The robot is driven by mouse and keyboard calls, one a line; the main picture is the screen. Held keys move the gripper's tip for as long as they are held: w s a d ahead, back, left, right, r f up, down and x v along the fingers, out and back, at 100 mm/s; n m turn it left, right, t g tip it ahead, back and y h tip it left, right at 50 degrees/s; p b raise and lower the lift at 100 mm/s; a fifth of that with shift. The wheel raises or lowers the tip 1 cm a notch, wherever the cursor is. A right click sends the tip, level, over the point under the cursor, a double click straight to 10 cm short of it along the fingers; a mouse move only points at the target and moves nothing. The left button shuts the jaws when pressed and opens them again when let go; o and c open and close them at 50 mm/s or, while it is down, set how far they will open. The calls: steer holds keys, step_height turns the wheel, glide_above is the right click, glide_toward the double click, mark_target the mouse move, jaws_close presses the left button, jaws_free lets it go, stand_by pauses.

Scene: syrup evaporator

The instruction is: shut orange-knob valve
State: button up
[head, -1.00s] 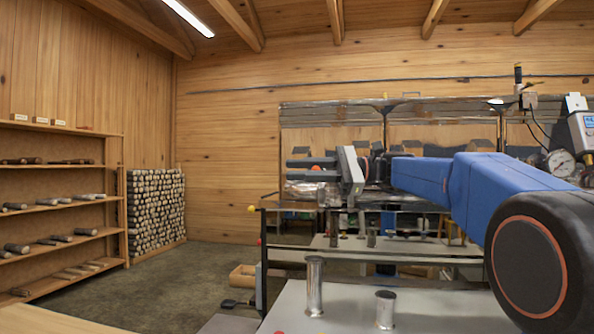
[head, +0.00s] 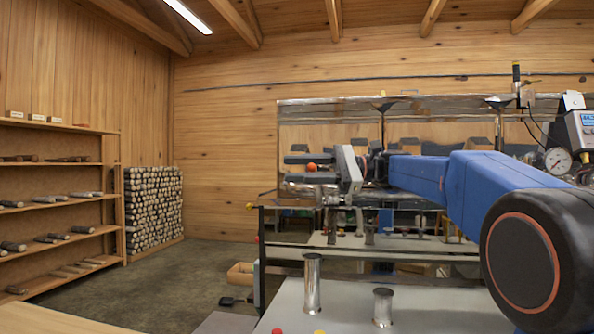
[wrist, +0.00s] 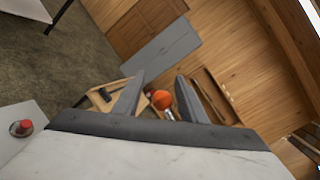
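In the wrist view the orange knob (wrist: 161,99) sits on a short metal stem, between the fingertips of my gripper (wrist: 158,84) and closer to the right finger. The gripper is open, with a gap visible on the left side of the knob. I cannot tell whether the right finger touches it. The valve body below the stem is mostly hidden.
A red knob (wrist: 25,127) shows at left in the wrist view. Metal posts (head: 312,284) stand on the near pale top.

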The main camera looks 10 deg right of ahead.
mark_target(324, 168)
steer(key=d, duration=0.7)
steer(key=shift+s+d, duration=0.15)
steer(key=shift+s, duration=0.3)
